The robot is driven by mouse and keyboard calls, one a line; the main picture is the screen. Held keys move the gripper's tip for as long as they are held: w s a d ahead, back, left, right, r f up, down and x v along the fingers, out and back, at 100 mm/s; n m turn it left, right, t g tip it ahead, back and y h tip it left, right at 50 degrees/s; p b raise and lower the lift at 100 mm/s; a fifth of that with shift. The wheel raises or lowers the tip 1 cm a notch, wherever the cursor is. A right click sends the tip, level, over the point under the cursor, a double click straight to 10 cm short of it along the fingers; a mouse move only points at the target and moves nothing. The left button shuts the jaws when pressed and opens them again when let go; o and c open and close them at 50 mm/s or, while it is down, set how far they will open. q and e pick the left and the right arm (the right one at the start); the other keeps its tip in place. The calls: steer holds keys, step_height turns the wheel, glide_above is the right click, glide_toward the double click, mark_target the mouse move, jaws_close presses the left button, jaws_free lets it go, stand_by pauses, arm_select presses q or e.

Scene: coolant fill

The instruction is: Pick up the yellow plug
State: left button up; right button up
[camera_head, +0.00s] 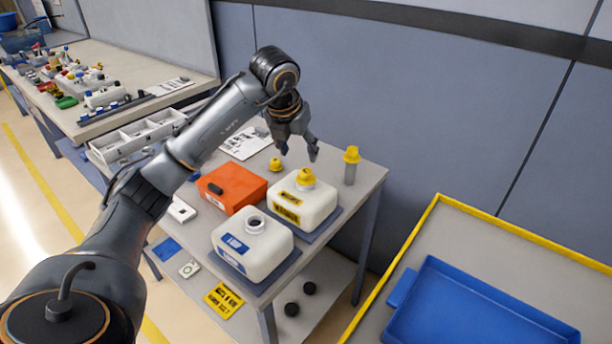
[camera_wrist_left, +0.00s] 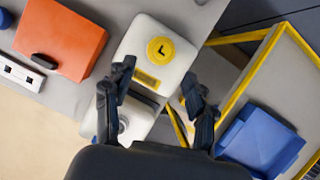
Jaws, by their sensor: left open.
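A small yellow plug (camera_head: 275,164) stands on the grey table behind the orange box. A yellow cap (camera_head: 305,177) sits on the neck of the rear white jug (camera_head: 318,205); it also shows in the left wrist view (camera_wrist_left: 160,49). A grey cylinder with a yellow top (camera_head: 351,157) stands to the right. I cannot tell which of these yellow pieces the task means. My left gripper (camera_head: 298,153) is open and empty above the table, near the rear jug and the small plug; its fingers show in the left wrist view (camera_wrist_left: 158,72). My right gripper is not in view.
The front white jug (camera_head: 255,250) has an uncapped neck and a blue label. An orange box (camera_head: 231,188) lies left of the rear jug. A blue tray (camera_head: 470,305) rests on a yellow-edged surface at right. A wall stands behind the table.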

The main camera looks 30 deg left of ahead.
mark_target(305, 172)
arm_select(q)
steer(key=x, duration=0.2)
steer(key=p+x, duration=0.1)
steer(key=x, duration=0.2)
steer(key=p+x, duration=0.1)
steer(key=x, duration=0.2)
steer(key=shift+d, duration=0.2)
steer(key=shift+f, duration=0.3)
steer(key=c, duration=0.9)
